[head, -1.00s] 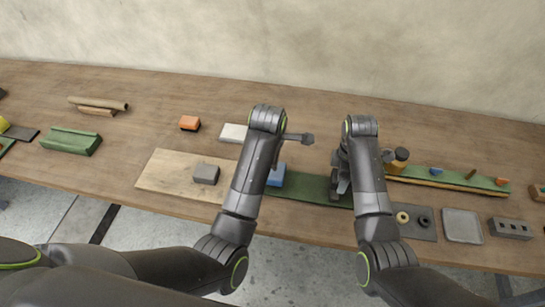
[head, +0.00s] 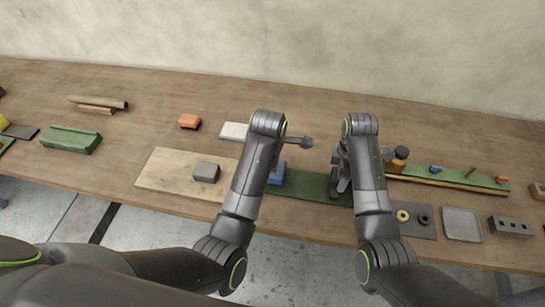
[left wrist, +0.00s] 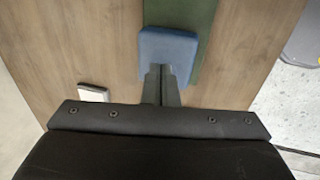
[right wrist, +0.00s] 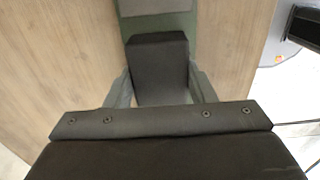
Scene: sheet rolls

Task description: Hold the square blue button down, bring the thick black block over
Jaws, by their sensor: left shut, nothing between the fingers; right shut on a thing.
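The square blue button (head: 277,174) sits at the left end of a green strip (head: 308,184). In the left wrist view the button (left wrist: 168,49) lies right under my left gripper (left wrist: 161,76). Its fingers are shut and empty, with their tips over the button's near part; I cannot tell whether they press it. My right gripper (right wrist: 160,90) is shut on the thick black block (right wrist: 157,65), with a finger on each side of it. In the head view the block is mostly hidden by my right arm, over the right part of the green strip.
A pale board with a grey block (head: 206,172) lies left of the button. A white block (head: 234,131) and an orange block (head: 189,121) lie behind. Right are a dark plate with rings (head: 415,222), a grey tray (head: 461,225) and a long green rail (head: 450,178).

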